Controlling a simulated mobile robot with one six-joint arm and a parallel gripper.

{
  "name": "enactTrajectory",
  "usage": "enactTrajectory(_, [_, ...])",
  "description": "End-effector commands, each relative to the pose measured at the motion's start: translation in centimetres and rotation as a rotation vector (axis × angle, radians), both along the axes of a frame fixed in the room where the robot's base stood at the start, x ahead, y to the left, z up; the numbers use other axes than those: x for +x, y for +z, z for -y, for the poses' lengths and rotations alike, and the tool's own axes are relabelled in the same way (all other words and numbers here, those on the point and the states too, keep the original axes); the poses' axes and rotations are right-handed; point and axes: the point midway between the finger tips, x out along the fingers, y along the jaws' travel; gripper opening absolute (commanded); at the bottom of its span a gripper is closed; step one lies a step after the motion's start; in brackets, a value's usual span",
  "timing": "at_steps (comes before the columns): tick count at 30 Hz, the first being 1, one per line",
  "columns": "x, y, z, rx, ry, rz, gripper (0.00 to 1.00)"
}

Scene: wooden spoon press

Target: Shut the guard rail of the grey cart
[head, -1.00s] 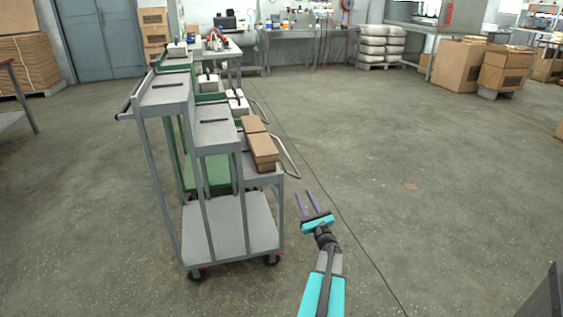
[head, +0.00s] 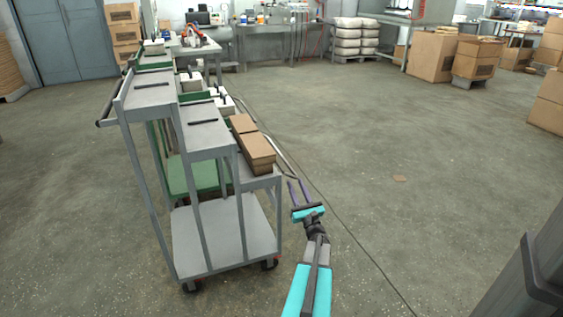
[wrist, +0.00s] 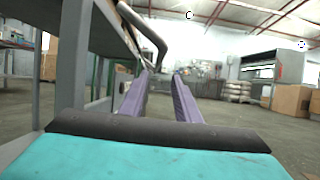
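The grey stepped cart (head: 222,238) stands at the left in the head view, with brown boxes (head: 252,146) on its lowest step. Its guard rail (head: 284,157), a bent metal bar, stands out from the cart's right side. In the wrist view the rail (wrist: 149,33) shows as a curved dark tube above and near the left finger. My gripper (head: 297,187) is open and empty beside the cart's front right corner, close to the rail's near end. Its two purple fingers (wrist: 162,76) point forward along the cart's side. I cannot tell whether a finger touches the rail.
A green cart (head: 190,178) with white items stands behind the grey one. The floor to the right is open. A dark grey bin-like object (head: 525,275) is at the lower right. Cartons (head: 433,57) and a workbench (head: 270,35) stand at the back.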

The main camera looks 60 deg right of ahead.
Motion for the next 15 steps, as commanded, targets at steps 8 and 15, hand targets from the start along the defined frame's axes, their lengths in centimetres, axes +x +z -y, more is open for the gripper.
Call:
enactTrajectory(8, [0.9,0.2,0.1,0.000,0.006,0.000,0.29])
enactTrajectory(15, [2.7,1.0,1.4,-0.001,0.007,0.000,0.29])
